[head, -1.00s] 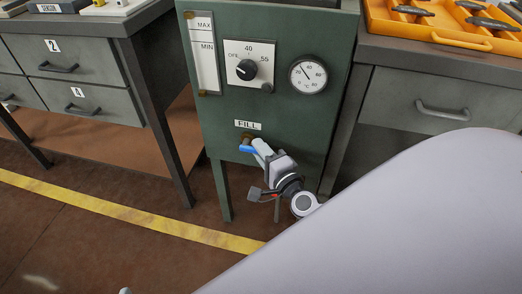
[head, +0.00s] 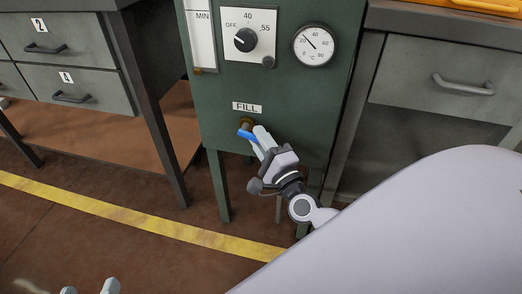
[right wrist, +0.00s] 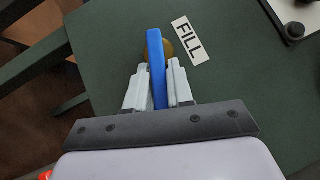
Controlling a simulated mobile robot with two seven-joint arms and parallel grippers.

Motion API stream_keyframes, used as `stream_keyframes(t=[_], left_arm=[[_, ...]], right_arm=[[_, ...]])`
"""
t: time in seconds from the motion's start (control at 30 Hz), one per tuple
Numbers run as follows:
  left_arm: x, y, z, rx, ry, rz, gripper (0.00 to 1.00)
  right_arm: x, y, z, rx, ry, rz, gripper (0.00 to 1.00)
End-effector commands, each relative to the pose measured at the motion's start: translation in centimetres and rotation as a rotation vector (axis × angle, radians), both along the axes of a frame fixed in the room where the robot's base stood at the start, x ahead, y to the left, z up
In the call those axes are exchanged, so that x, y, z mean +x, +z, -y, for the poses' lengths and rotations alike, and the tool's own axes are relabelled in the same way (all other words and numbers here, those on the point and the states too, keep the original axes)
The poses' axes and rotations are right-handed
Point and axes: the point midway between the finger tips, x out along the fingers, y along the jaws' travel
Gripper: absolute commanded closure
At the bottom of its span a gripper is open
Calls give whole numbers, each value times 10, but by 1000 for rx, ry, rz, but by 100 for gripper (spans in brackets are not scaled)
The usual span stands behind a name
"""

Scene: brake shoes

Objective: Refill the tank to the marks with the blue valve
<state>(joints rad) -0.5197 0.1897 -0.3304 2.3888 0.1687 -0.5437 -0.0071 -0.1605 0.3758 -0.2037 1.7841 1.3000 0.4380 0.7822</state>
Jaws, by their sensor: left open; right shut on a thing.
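The green tank cabinet (head: 290,110) stands in the middle of the head view, with a FILL label (head: 246,107) on its front. Below the label is the blue valve handle (head: 246,135) on a brass fitting. My right gripper (head: 259,138) is shut on the blue handle; in the right wrist view the blue handle (right wrist: 156,65) lies between its two fingers. The level gauge (head: 202,40) shows its MIN mark; its top is cut off, and I cannot make out a liquid level. My left gripper (head: 90,289) is open and empty at the bottom left, above the floor.
A control knob (head: 246,40) points near OFF, and a round dial (head: 314,45) sits beside it. Drawer benches (head: 70,70) (head: 445,85) flank the cabinet. A yellow line (head: 130,217) crosses the open floor. My right arm covers the lower right.

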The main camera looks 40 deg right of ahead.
Motion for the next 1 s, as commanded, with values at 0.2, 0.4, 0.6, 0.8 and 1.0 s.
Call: stream_keyframes(t=[0.2, 0.4, 0.6, 0.8, 1.0], left_arm=[[-4, -1, -11, 69, 19, 91, 30], [-5, 2, -14, 87, 25, 116, 30], [-6, 3, -15, 94, 27, 126, 30], [-6, 3, -15, 97, 29, 131, 30], [-6, 3, -15, 97, 29, 133, 30]], right_arm=[[2, -10, -2, 96, 2, 115, 100], [5, -14, -5, 195, 1, 230, 100], [7, -17, -7, 269, 1, 314, 100], [8, -19, -8, 312, 0, 360, 100], [9, -20, -8, 329, 0, 378, 100]])
